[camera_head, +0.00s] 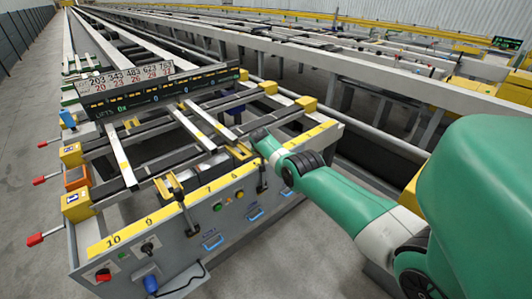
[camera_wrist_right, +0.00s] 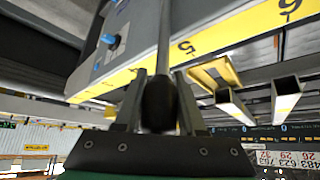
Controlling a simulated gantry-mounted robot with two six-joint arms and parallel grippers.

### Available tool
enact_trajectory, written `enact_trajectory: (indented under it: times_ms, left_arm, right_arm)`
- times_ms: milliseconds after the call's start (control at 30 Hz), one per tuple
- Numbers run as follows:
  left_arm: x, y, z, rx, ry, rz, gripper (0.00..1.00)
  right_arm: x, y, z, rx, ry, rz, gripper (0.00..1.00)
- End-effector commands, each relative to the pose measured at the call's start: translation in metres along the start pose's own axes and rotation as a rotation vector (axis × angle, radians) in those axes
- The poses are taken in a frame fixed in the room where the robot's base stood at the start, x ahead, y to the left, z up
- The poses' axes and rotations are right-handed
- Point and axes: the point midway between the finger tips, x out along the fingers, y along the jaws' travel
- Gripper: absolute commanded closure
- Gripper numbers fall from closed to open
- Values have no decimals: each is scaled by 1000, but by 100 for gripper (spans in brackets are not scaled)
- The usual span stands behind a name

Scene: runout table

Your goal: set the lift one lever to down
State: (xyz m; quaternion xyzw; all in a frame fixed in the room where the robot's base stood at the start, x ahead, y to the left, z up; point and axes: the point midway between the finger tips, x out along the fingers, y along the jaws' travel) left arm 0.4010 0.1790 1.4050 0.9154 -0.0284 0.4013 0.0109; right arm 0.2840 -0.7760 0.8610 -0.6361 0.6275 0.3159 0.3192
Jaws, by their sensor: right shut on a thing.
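My right gripper (camera_head: 258,140) reaches in from the right to the top edge of the control panel (camera_head: 160,255). In the head view the gripper and arm hide most of that grip. I cannot read which lever is lift one. My left gripper is out of view.
Red-handled levers (camera_head: 36,240) stick out at the left beside yellow boxes (camera_head: 76,206). A display board (camera_head: 160,90) stands across the rails behind the panel. Blue handles (camera_head: 213,241) and a blue plug with a cable (camera_head: 151,284) are on the panel front. Floor at the left is clear.

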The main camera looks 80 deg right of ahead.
Motion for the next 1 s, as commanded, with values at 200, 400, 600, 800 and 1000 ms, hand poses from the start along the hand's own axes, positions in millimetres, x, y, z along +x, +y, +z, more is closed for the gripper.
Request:
enact_trajectory:
  times_ms: [200, 400, 600, 800, 1000]
  left_arm:
    - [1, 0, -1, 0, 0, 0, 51]
    - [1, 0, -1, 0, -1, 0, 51]
    - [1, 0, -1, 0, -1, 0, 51]
    - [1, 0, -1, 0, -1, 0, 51]
    - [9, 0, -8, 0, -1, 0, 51]
  right_arm:
    - [-3, -2, -1, -7, 2, 3, 100]
    - [-4, -2, -3, -8, 5, 3, 100]
    - [-4, -2, -2, -7, 4, 2, 31]
    - [-3, -2, -1, -6, 2, 3, 31]
    - [-8, -2, -3, -6, 0, 3, 31]
